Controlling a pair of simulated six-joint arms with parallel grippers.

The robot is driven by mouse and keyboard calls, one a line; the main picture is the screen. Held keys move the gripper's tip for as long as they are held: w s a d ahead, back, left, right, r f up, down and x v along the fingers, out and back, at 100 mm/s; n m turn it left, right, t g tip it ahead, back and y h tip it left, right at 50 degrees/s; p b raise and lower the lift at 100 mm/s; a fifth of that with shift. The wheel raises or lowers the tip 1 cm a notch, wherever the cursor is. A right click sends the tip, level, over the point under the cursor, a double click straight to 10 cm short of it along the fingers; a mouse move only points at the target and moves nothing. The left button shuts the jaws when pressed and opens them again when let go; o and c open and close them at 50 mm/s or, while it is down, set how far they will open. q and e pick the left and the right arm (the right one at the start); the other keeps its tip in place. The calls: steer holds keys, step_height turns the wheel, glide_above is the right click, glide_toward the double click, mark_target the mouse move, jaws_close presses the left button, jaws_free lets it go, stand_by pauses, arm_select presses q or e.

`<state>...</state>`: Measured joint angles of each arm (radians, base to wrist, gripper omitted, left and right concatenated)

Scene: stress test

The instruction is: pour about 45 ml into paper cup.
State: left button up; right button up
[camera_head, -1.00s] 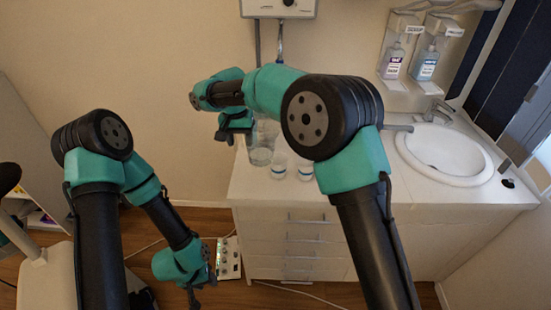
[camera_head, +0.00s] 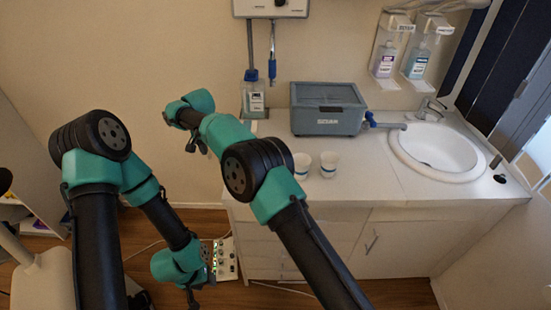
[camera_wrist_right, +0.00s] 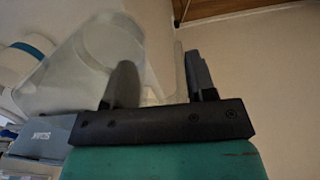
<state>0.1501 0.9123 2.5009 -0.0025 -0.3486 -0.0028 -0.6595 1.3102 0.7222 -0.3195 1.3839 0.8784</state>
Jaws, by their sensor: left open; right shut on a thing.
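Two white paper cups with blue bands, a left one (camera_head: 302,166) and a right one (camera_head: 329,164), stand upright on the counter. My right gripper (camera_head: 192,143) is left of the cups, around the counter's left edge. In the right wrist view, my right gripper (camera_wrist_right: 158,82) is shut on what looks like the handle of a clear, translucent jug (camera_wrist_right: 112,42). I cannot make out the jug in the head view, nor its liquid level. My left gripper (camera_head: 193,298) is open and empty, low over the floor.
A grey box (camera_head: 328,122) stands behind the cups. A clear bottle (camera_head: 254,101) with a blue top stands at the back left of the counter. A sink (camera_head: 438,152) is at the right. The counter's front (camera_head: 350,192) is clear.

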steer(key=shift+w+f, duration=0.1)
steer(key=shift+f, duration=0.3)
steer(key=shift+r, duration=0.1)
steer(key=shift+d+r+y, duration=0.7)
steer(key=shift+r+y, duration=0.15)
steer(key=shift+y, duration=0.15)
steer(key=shift+s+d+r+t+y, duration=0.15)
steer(key=shift+d+r+y, duration=0.2)
steer(key=shift+d+y, duration=0.1)
steer(key=shift+s+d+r+t+y, duration=0.15)
steer(key=shift+d+r+y, duration=0.15)
steer(key=shift+y, duration=0.15)
steer(key=shift+d+r+y, duration=0.25)
steer(key=shift+d+y, duration=0.2)
steer(key=shift+d, duration=0.05)
steer(key=shift+d+r+y, duration=0.2)
steer(key=shift+d+y, duration=0.25)
steer(key=shift+s+d+r+y, duration=0.2)
steer(key=shift+d+r+y, duration=0.85)
steer(key=shift+r, duration=0.15)
steer(key=shift+s+d+r+t+y, duration=0.1)
steer(key=shift+d+r+t+y, duration=0.15)
steer(key=shift+d+r+y, duration=0.4)
steer(key=shift+s+d+r+t+y, duration=0.1)
steer(key=shift+d+r+t+y, duration=0.2)
steer(key=shift+r+y, duration=0.55)
